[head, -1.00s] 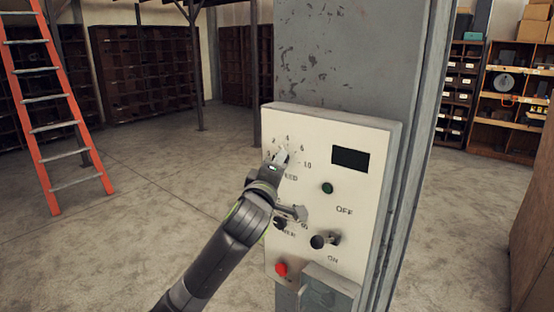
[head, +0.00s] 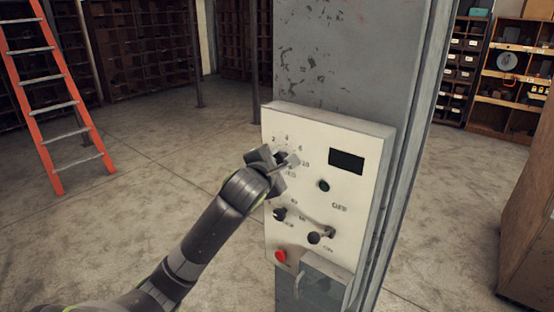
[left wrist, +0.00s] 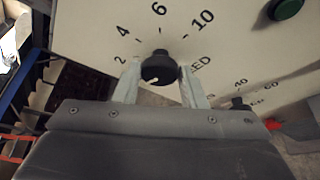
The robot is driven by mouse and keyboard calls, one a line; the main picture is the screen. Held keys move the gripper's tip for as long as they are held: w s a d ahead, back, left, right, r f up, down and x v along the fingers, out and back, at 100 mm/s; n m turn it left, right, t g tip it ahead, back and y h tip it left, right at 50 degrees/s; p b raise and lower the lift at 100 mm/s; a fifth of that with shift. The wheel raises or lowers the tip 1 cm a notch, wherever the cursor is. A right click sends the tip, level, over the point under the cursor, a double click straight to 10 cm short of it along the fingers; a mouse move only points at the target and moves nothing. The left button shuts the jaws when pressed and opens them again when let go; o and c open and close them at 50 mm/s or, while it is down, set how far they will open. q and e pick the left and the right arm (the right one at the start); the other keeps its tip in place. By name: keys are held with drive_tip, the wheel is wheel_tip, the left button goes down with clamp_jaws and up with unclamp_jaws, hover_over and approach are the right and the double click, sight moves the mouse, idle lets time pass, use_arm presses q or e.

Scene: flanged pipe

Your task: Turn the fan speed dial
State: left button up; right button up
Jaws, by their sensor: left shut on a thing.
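The fan speed dial (left wrist: 158,67) is a round black knob with a small white mark, on a cream control panel (head: 356,211). In the left wrist view the numbers 2, 4, 6 and 10 arc around it, with letters ending in "ED" beside it. The white mark points toward the lower left of that picture. My left gripper (head: 287,163) is at the panel's upper left, its fingers (left wrist: 160,84) on either side of the dial and shut on it. In the head view the gripper mostly hides the dial. My right gripper is not in view.
The panel also carries a dark display (head: 346,161), a green button (head: 324,185), a smaller black knob (head: 280,214), a lever switch (head: 322,235) and a red button (head: 280,256). It is fixed to a grey column (head: 340,60). An orange ladder (head: 62,110) stands far left.

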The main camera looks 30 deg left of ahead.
use_arm(q)
drive_tip(key=shift+a+r+n+h, duration=0.1)
drive_tip(key=shift+n+h, duration=0.3)
drive_tip(key=shift+n, duration=0.5)
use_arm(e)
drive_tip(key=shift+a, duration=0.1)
use_arm(q)
drive_tip(key=shift+g, duration=0.3)
drive_tip(key=o, duration=1)
drive_tip(key=shift+w, duration=0.1)
